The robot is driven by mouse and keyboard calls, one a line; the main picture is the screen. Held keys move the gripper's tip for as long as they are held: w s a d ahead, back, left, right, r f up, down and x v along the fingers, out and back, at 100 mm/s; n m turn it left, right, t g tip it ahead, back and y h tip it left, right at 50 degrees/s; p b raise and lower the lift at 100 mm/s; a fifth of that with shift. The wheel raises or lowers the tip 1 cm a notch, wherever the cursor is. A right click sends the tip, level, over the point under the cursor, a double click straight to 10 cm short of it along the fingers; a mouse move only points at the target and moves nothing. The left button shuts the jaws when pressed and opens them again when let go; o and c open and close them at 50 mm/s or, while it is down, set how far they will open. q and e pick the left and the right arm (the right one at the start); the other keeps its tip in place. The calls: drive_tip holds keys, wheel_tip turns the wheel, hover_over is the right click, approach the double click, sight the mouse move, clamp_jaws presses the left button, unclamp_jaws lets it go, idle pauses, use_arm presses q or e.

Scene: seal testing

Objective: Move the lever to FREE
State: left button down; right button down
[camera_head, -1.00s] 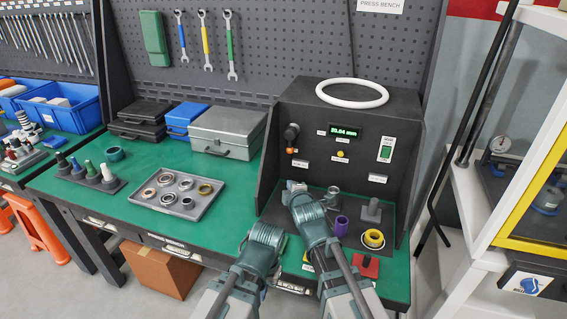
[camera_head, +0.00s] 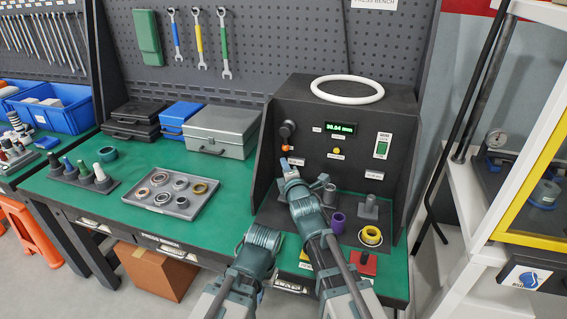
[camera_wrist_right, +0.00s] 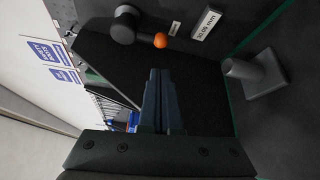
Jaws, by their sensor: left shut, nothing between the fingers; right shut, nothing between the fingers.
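The lever (camera_head: 287,130) is a dark round hub with an orange-tipped arm on the left of the black press panel. In the head view its orange tip hangs below the hub. It also shows at the top of the right wrist view (camera_wrist_right: 160,40). My right gripper (camera_head: 285,163) is shut and empty, just below the orange tip in the head view. In the right wrist view its closed fingers (camera_wrist_right: 158,75) point toward the lever, with a visible gap. My left gripper (camera_head: 262,292) is low at the bench's front edge, its fingers mostly hidden. The lever labels are too small to read.
The panel has a green display (camera_head: 341,128), a yellow button (camera_head: 337,150) and a green switch (camera_head: 382,147). A grey post (camera_head: 369,205), purple cup (camera_head: 338,221) and yellow ring (camera_head: 371,235) stand right of my right arm. A ring tray (camera_head: 172,196) lies left.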

sight(286, 137)
drive_tip(key=r+x, duration=0.1)
drive_tip(key=x, duration=0.7)
drive_tip(key=shift+w+f+b, duration=0.4)
drive_tip(key=shift+w+f, duration=0.05)
drive_tip(key=shift+f, duration=0.05)
drive_tip(key=shift+a, duration=0.1)
drive_tip(key=shift+s+d+p, duration=0.1)
drive_tip(key=shift+d+p, duration=0.1)
drive_tip(key=shift+p, duration=0.15)
